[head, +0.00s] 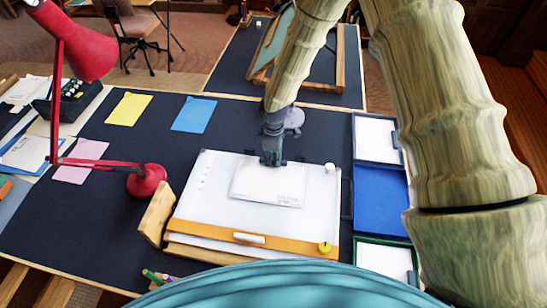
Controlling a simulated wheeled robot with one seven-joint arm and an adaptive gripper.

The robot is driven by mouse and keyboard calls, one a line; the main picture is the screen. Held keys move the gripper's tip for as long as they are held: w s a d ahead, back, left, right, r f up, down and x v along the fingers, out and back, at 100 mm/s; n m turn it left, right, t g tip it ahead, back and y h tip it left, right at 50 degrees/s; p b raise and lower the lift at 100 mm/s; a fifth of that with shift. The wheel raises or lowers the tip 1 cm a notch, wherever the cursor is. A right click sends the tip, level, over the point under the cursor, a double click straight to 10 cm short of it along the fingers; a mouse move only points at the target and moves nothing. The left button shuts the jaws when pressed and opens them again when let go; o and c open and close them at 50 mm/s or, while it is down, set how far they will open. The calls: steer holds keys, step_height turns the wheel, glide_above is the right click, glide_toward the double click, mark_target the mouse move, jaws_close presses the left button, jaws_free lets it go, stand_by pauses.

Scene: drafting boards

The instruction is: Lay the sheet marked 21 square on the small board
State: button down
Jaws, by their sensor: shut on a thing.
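A white sheet (266,188) with small print near its lower right corner lies over the middle of the white drafting board (200,200); the print is too small to read as a number. Its edges look roughly parallel to the board's edges. I cannot tell whether it lies fully flat on the board. My gripper (271,161) points down at the sheet's far edge and is shut on the sheet there. The fingertips hide a short part of that edge.
A wooden straightedge (205,232) crosses the board's near side, with a white roll (249,238) and a yellow object (324,247) on it. A small white cylinder (330,168) sits at the far right corner. A red lamp (147,181) stands left; trays, including a blue one (381,200), are right.

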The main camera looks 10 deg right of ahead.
steer(key=shift+f, duration=0.25)
stand_by(0.4)
steer(key=c, duration=1.3)
jaws_free()
steer(key=shift+c, duration=0.2)
steer(key=shift+r, duration=0.1)
step_height(320, 180, up, 12)
